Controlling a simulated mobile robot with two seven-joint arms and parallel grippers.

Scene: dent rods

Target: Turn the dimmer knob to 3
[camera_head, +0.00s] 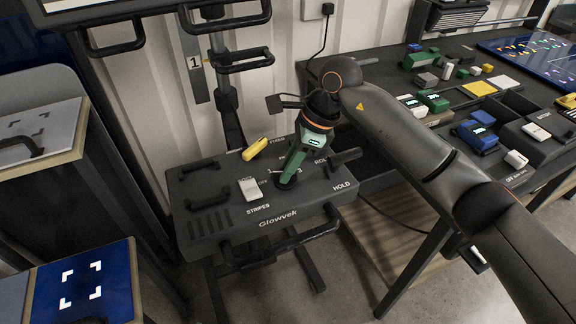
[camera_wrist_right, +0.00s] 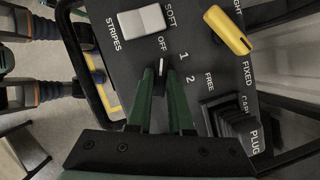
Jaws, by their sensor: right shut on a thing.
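The dimmer knob (camera_wrist_right: 160,72) is a small dark knob with a white pointer line on the dark grey Glowvek panel (camera_head: 215,237). In the right wrist view its pointer is towards the OFF label, with 1 and 2 printed further right along the scale. My right gripper (camera_head: 287,180) reaches down to the panel from above. Its green fingers, also in the wrist view (camera_wrist_right: 161,90), are shut on the knob and hide its sides. In the head view the fingers mostly cover the knob. My left gripper is not in view.
A white rocker switch (camera_head: 250,188) sits left of the knob, and a yellow lever (camera_head: 254,149) behind it. A dark block marked PLUG (camera_wrist_right: 232,125) is close to the right finger. A bar handle (camera_head: 280,243) runs along the panel's front. A cluttered workbench (camera_head: 375,62) stands at right.

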